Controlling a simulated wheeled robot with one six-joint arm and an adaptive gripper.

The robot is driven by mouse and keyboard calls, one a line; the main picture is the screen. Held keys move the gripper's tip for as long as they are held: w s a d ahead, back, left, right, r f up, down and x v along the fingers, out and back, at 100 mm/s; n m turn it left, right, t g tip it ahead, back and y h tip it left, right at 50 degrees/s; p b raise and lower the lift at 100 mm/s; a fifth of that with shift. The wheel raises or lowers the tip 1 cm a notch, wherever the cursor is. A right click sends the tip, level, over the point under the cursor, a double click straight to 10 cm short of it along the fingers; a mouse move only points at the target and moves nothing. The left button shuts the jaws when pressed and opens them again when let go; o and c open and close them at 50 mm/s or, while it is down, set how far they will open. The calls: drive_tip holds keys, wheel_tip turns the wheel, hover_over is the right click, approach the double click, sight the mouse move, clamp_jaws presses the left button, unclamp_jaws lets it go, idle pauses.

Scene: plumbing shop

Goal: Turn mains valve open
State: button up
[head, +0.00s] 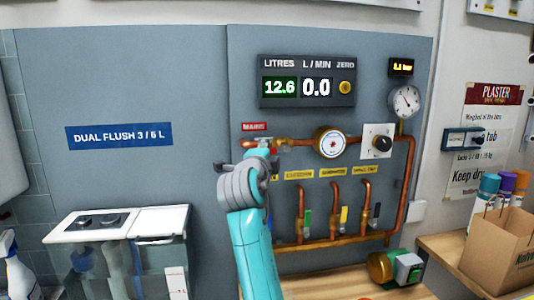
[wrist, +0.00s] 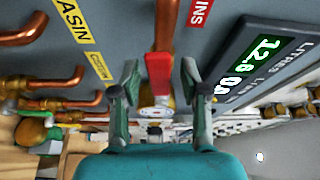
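The mains valve's red lever (wrist: 158,68) shows in the wrist view, in front of a copper pipe (wrist: 167,25). My gripper (wrist: 156,82) is open, one finger on each side of the lever, with a visible gap on both sides. In the head view my gripper (head: 267,150) is at the left end of the upper copper pipe, just below the red mains label (head: 254,127). There my arm hides most of the valve. I cannot tell the lever's exact angle to the pipe.
The meter panel (head: 307,82) above reads 12.6 litres and 0.0 L/min. A round dial (head: 332,143), a black knob (head: 383,143) and a pressure gauge (head: 406,101) are to the right. Several branch pipes with small valves (head: 307,221) are below. A cardboard box (head: 500,250) stands at right.

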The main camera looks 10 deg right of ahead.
drive_tip(key=v, duration=1.2)
drive_tip(key=shift+f, duration=0.1)
